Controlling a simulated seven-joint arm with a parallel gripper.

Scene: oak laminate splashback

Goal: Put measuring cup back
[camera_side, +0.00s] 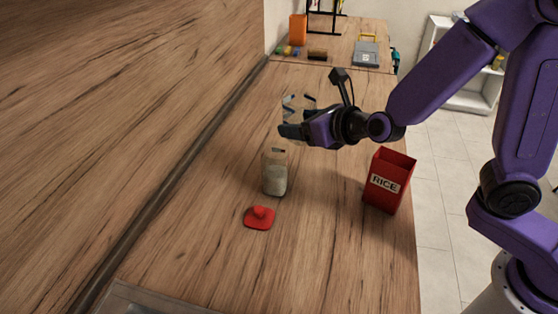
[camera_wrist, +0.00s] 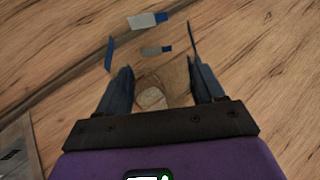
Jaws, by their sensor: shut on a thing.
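A clear see-through measuring cup (camera_side: 299,105) with dark marks is at my gripper (camera_side: 292,130) in the side view. My gripper is shut on it, above the counter and above a glass jar (camera_side: 274,174). The jar stands upright, with pale contents and no lid on it. In the wrist view the jar (camera_wrist: 166,86) shows between the fingers of my gripper (camera_wrist: 161,72). Pale and blue patches there appear to be on the cup, whose outline is hard to make out. A red lid (camera_side: 259,218) lies on the counter in front of the jar.
An open red box marked RICE (camera_side: 388,181) stands to the right, near the counter's edge. A wooden splashback (camera_side: 130,110) runs along the left. Far back are an orange box (camera_side: 298,29), a grey case (camera_side: 366,54) and a black rack. Counter in front is mostly clear.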

